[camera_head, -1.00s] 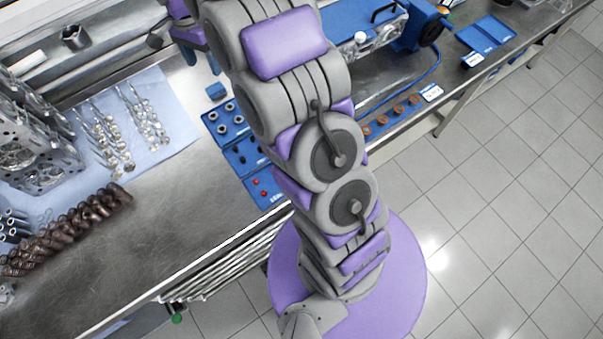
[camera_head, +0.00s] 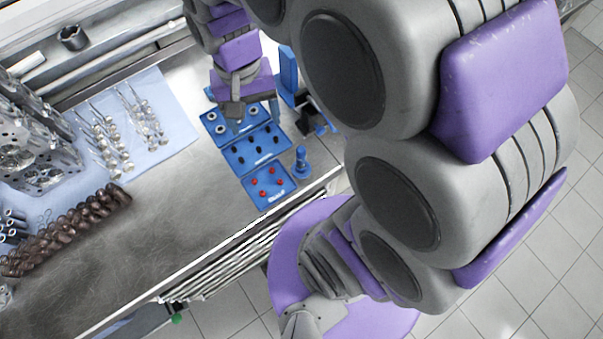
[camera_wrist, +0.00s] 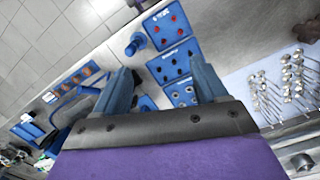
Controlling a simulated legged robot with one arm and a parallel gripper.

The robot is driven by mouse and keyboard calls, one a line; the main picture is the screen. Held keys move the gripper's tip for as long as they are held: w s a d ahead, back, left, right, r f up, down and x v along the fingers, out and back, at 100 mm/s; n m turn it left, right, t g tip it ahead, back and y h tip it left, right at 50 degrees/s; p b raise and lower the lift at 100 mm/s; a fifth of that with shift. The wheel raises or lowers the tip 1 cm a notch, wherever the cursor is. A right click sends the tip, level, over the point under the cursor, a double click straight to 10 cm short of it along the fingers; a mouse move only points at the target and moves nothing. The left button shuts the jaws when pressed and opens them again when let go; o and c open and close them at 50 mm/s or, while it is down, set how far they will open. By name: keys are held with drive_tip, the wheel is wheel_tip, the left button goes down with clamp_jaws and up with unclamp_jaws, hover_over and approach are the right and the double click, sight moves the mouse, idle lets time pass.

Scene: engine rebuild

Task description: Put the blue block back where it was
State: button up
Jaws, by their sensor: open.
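My gripper (camera_head: 252,115) is open over the far end of the blue parts tray (camera_head: 262,145). In the wrist view my gripper (camera_wrist: 164,82) has its two blue fingers wide apart, with nothing held between them. A small blue piece (camera_wrist: 147,103) shows low between the fingers, beside the tray's ring section; I cannot tell whether it is the blue block. In the head view a bit of blue (camera_head: 210,92) shows at the left edge of the gripper, mostly hidden. The tray holds metal rings, black parts and red parts in separate sections.
A blue pawn-shaped part (camera_head: 300,160) stands right of the tray. A blue upright piece (camera_head: 287,75) stands behind it. Valves (camera_head: 145,120) lie on a light blue cloth at left, with a brown camshaft-like row (camera_head: 65,230) nearer. The metal bench between is clear.

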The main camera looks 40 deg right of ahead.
drive_tip(key=s+f+n, duration=0.2)
drive_tip(key=s+n, duration=0.2)
drive_tip(key=s, duration=1)
drive_tip(key=shift+s+d+f, duration=0.2)
drive_tip(key=shift+s, duration=0.15)
